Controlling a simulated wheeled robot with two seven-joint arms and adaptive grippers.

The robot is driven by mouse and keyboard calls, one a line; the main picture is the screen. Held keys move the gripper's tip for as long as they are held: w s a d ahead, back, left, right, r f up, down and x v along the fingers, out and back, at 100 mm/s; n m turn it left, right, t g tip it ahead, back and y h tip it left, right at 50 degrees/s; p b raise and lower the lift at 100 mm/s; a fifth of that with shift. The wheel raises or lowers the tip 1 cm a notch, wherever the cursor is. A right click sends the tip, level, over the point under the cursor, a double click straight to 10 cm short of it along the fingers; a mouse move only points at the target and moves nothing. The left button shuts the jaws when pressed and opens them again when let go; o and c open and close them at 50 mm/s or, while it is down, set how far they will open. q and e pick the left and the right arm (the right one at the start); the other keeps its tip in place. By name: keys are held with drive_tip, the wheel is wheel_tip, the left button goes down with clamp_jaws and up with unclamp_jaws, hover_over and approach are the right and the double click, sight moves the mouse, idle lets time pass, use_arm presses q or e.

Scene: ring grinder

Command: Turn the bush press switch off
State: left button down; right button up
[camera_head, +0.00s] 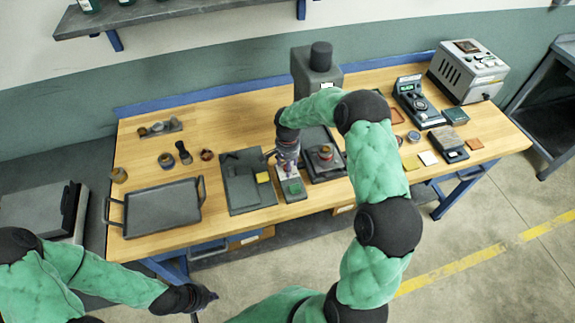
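The bush press (316,68) is a grey upright machine with a dark cap at the back middle of the bench. Its lower part is partly hidden by my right arm. A small grey box with a green top (294,187) stands at the bench's front middle and looks like its switch; whether it is on or off cannot be told. My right gripper (287,168) points down just above and behind this box; contact and finger opening are too small to tell. My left gripper (207,301) is in front of the bench, low, open and empty.
A grey tray with handles (162,208) lies on the left of the wooden bench (225,125). A dark plate (240,190) lies left of the switch box, a dark fixture (325,163) right of it. A grey instrument box (467,72) stands at the far right.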

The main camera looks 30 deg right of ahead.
drive_tip(key=shift+f, duration=0.2)
clamp_jaws()
